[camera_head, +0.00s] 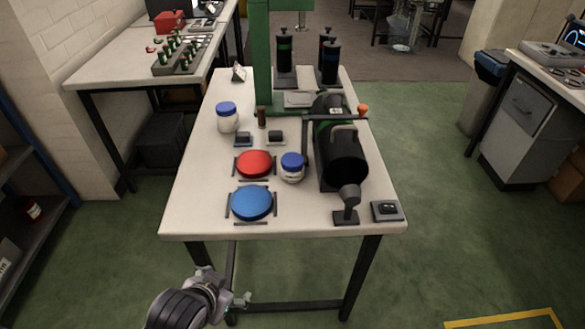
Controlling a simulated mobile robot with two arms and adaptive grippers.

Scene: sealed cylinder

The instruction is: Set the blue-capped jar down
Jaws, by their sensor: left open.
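Two white jars with blue caps stand upright on the white table (195,205). One jar (228,123) is at the left, toward the back. My left gripper (226,287) is open and empty, low in front of the table's front edge and apart from both jars. My right gripper is out of view.
A red disc (254,164) and a blue disc (252,203) sit between dark bars. A large black cylinder (343,160) lies in a stand at the right. A green frame (263,55) rises at the back. The table's front left is clear.

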